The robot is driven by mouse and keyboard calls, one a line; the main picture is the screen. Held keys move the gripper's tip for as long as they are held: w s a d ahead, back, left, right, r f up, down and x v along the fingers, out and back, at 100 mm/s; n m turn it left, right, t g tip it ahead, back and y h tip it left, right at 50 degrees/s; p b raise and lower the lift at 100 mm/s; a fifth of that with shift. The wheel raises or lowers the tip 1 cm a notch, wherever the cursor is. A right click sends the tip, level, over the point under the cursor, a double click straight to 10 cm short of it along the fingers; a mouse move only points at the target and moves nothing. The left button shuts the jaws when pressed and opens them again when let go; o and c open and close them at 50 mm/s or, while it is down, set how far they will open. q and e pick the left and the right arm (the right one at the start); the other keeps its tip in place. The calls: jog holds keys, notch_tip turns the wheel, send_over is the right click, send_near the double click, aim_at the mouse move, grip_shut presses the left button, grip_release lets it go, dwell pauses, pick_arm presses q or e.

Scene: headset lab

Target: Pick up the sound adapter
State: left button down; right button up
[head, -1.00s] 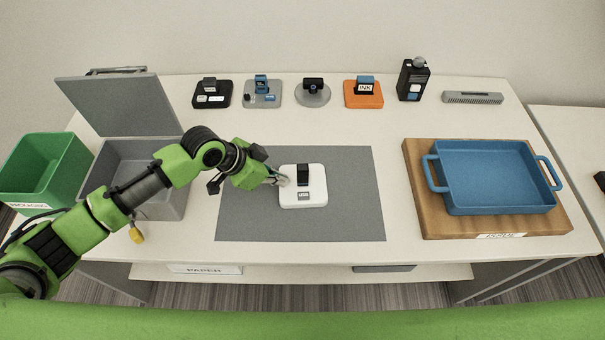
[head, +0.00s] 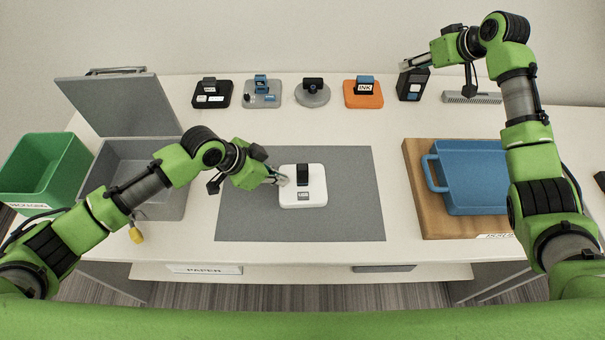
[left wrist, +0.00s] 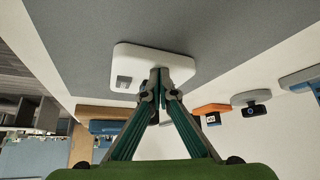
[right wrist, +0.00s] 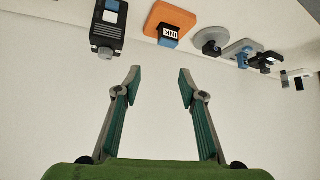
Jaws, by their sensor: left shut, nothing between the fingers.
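A white stand (head: 303,197) with a small grey label sits on the grey mat. A small black block (head: 303,174) stands upright on it; I take this to be the sound adapter, but I cannot read the label for sure. My left gripper (head: 281,180) is shut and empty at the stand's left edge, beside the block. My right gripper (right wrist: 159,73) is open and empty, high at the back right, near a black device (head: 411,86).
Along the back are a black stand (head: 212,97), a grey stand (head: 262,97), a round stand (head: 313,97) and an orange stand (head: 363,97). A blue tray (head: 470,170) lies on a wooden board (head: 415,190) at right. A grey lidded box (head: 115,105) and green bin (head: 45,165) are at left.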

jog(key=s+a+n+g+y, duration=0.1)
jog(key=s+a+n+g, duration=0.3)
jog(key=a, duration=0.9)
jog(key=n+g+h, duration=0.2)
jog(key=n+g, duration=0.2)
jog(key=n, duration=0.6)
send_over(303, 167)
notch_tip(303, 167, down, 3)
jog(key=shift+n, duration=0.3)
jog(key=f, duration=0.4)
jog(key=s+f, duration=0.1)
jog(key=shift+a+f, duration=0.1)
jog(key=shift+f, duration=0.3)
jog(key=shift+h, duration=0.3)
jog(key=shift+w+f, duration=0.25)
jog(key=shift+f, duration=1.25)
jog(key=shift+w+f, duration=0.2)
jog(key=shift+f, duration=1.3)
grip_shut()
